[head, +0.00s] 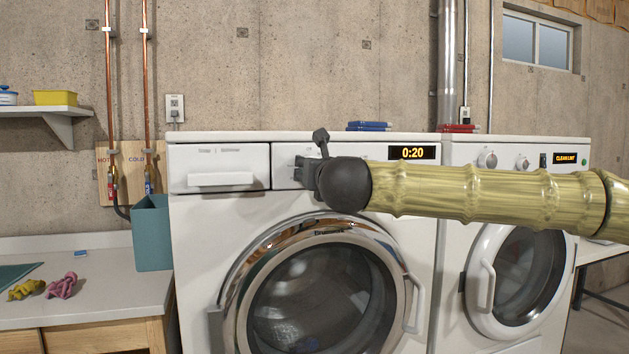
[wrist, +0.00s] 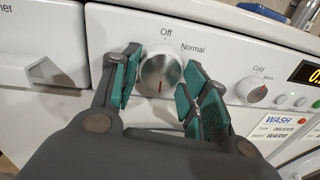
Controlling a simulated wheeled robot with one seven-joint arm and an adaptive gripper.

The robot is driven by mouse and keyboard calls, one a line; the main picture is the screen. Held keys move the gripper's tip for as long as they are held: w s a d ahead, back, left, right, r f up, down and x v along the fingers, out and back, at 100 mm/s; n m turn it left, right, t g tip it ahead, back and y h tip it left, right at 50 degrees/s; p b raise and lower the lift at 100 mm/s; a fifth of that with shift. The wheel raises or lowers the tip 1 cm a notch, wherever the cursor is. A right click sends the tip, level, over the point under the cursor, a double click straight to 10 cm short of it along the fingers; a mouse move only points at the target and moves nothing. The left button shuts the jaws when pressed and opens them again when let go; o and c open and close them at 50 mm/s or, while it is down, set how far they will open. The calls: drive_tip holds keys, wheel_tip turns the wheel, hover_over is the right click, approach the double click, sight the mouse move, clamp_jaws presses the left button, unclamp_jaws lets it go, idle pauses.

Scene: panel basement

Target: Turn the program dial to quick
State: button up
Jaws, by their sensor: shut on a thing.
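The program dial (wrist: 158,74) is a round silver knob on the washer's white front panel (head: 288,160). "Off" is printed above it and "Normal" to its upper right; other labels around it are hidden. A short red mark shows low on the dial's face, pointing down in the wrist view. My gripper (wrist: 161,80) has its teal-padded fingers on either side of the dial, closed on it. In the head view, my gripper (head: 308,172) is at the panel, and it and my arm hide the dial. The washer display (head: 412,153) reads 0:20.
A smaller temperature knob (wrist: 252,89), marked "Cold", sits right of the dial. A detergent drawer (head: 220,168) is to the left. The round washer door (head: 325,295) is below. A dryer (head: 515,270) stands to the right. A counter (head: 110,290) with cloths is at left.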

drive_tip(key=shift+m+b, duration=0.35)
drive_tip(key=shift+m, duration=0.15)
drive_tip(key=o, duration=1)
drive_tip(key=v, duration=1.2)
